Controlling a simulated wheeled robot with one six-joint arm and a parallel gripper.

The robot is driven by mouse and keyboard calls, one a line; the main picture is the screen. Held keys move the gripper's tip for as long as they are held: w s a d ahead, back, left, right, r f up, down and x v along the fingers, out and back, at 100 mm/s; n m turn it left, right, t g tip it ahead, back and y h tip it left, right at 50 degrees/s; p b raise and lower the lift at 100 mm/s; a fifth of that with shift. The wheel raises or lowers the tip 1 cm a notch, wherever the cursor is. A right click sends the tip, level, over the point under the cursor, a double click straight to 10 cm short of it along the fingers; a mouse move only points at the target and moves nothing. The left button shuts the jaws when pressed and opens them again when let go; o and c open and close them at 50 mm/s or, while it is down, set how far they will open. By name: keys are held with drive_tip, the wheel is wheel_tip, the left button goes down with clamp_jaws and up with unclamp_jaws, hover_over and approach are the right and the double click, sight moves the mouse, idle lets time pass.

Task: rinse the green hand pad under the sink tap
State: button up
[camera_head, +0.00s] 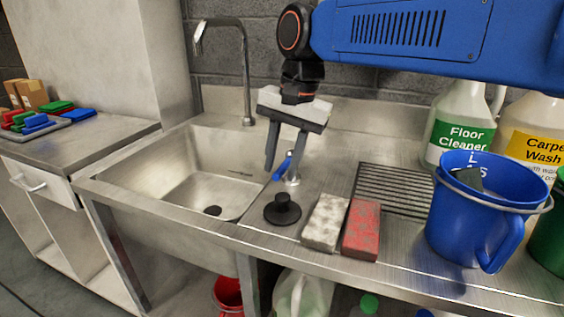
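My gripper (281,175) points down at the right edge of the steel sink (170,175). Its two fingers are apart, with nothing held between them. A blue lever on a short chrome post (291,180) shows between and behind the fingertips; I cannot tell whether they touch it. The tap (244,75) arches over the back of the sink, and no water shows. The basin looks empty, with a dark drain (213,211). Small green pads (57,106) lie among red and blue ones on the left counter; I cannot tell which is the hand pad.
A black plug (283,209), a speckled grey block (325,222) and a red block (361,230) lie right of the sink. A blue bucket (465,220) holding something dark stands farther right, before cleaner bottles (460,125). The left counter (100,133) has free room.

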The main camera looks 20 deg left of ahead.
clamp_jaws()
